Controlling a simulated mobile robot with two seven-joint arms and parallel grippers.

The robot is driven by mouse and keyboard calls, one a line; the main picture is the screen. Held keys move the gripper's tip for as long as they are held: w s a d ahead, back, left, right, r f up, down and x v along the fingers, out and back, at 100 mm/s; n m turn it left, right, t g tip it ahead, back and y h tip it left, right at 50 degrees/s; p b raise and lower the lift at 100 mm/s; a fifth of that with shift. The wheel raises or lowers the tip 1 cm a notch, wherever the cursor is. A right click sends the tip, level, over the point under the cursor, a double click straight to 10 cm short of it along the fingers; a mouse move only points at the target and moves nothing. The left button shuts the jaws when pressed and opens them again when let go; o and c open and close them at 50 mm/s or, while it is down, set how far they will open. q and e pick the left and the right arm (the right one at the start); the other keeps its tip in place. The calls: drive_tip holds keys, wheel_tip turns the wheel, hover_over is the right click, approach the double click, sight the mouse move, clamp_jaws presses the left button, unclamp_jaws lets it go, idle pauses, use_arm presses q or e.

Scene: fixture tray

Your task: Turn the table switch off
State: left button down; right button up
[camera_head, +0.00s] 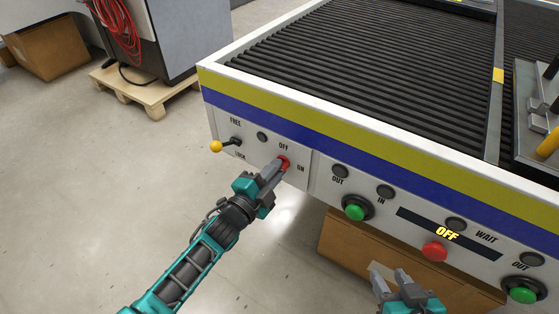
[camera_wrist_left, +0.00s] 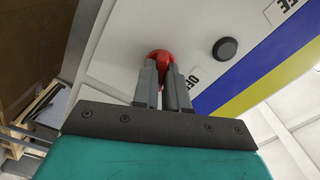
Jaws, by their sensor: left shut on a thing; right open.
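The red table switch (camera_head: 284,162) sits on the white front panel, between the printed words OFF and ON. My left gripper (camera_head: 276,168) reaches it from the lower left and is shut on it. In the left wrist view the red switch (camera_wrist_left: 160,58) shows between and beyond the two grey fingertips (camera_wrist_left: 168,75), which hide part of it. Which way the switch points cannot be told. My right gripper (camera_head: 390,285) is open and empty at the bottom edge of the head view, in front of a cardboard box.
A yellow-knobbed lever (camera_head: 216,146) marked FREE and LOCK is left of the switch. A cardboard box (camera_head: 350,245) stands below the ribbed table.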

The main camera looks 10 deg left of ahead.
use_arm(q)
drive_tip(key=shift+n, duration=0.4)
drive_tip(key=shift+n+p, duration=0.95)
drive_tip(key=shift+n, duration=1.85)
drive_tip(key=n+p, duration=0.1)
drive_tip(key=n, duration=0.4)
drive_tip(key=shift+n, duration=0.4)
